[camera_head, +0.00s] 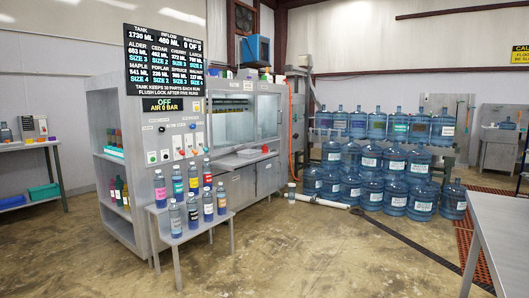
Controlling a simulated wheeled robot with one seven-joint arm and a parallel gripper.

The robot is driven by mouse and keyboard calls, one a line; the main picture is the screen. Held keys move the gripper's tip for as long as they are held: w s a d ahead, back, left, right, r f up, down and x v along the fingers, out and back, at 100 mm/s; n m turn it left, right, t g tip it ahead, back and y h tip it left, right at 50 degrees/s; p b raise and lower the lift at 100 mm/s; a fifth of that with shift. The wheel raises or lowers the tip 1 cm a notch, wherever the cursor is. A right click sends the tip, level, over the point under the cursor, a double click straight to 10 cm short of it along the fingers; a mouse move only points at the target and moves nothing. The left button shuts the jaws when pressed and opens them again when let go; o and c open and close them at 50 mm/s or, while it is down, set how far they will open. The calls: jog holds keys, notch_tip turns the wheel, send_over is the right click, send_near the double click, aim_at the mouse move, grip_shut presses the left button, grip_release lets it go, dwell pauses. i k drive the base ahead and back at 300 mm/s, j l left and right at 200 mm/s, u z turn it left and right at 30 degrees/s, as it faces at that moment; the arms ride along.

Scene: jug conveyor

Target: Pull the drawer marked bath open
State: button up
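No drawer with a readable "bath" mark shows in the head view. A grey metal machine cabinet (188,150) stands left of centre. Its lower front has grey panels (238,190) with small dark handles, and these look closed. I cannot tell whether they are drawers or doors. A pale tray-like part (249,153) sits at the ledge above them, under the glass windows (233,118). Small labels on the control panel (180,140) are too small to read. My gripper is not in view.
A small grey table (180,233) with several coloured bottles stands in front of the cabinet's left part. Several blue water jugs (370,178) stand stacked behind right. A white pipe (318,200) and dark floor strip cross the floor. A table edge (500,225) is near right. The middle floor is clear.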

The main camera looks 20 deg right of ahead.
aim_at(273, 147)
jog(key=i+j+u, duration=0.1)
jog(key=i, duration=0.45)
jog(key=i+j+u, duration=0.1)
jog(key=i+j, duration=0.15)
jog(key=i, duration=0.35)
jog(key=i+j+u, duration=0.1)
jog(key=i, duration=0.45)
jog(key=i+l+z, duration=0.1)
jog(key=i+z, duration=0.2)
jog(key=i, duration=0.2)
jog(key=i+z, duration=0.3)
jog(key=i, duration=0.25)
jog(key=i+j+z, duration=0.3)
jog(key=i, duration=0.2)
jog(key=i+j+z, duration=0.2)
jog(key=i+z, duration=0.15)
jog(key=i, duration=0.15)
jog(key=i+z, duration=0.45)
jog(key=i, duration=1)
jog(key=i+u, duration=0.15)
jog(key=i, duration=0.8)
jog(key=i+l+u, duration=0.1)
jog(key=i, duration=0.85)
jog(key=i+j+u, duration=0.15)
jog(key=i+u, duration=0.2)
jog(key=i, duration=0.6)
jog(key=i+l+u, duration=0.1)
jog(key=i+u, duration=0.25)
jog(key=i, duration=0.65)
